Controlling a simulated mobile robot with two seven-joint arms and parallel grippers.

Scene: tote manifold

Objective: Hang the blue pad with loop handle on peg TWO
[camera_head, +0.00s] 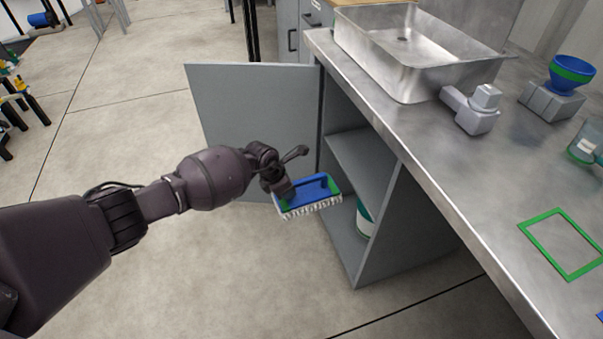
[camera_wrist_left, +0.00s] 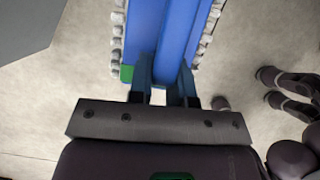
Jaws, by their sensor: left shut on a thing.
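The blue pad (camera_head: 317,187) has a raised loop handle, green patches at its ends and a fringe of white tufts below. My left gripper (camera_head: 284,189) is shut on the pad and holds it in the air in front of the open cabinet. In the left wrist view, the blue pad (camera_wrist_left: 178,30) extends away from the fingers of the left gripper (camera_wrist_left: 168,88), which close on its blue middle part. Peg TWO cannot be made out in either view. My right gripper does not show in the head view.
The grey cabinet door (camera_head: 250,125) stands open behind the pad. A white and green container (camera_head: 363,218) is partly hidden inside the cabinet. The steel counter (camera_head: 445,150) carries a sink (camera_head: 400,75), a blue and green bowl (camera_head: 571,72) on a block and a green square outline (camera_head: 533,236).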

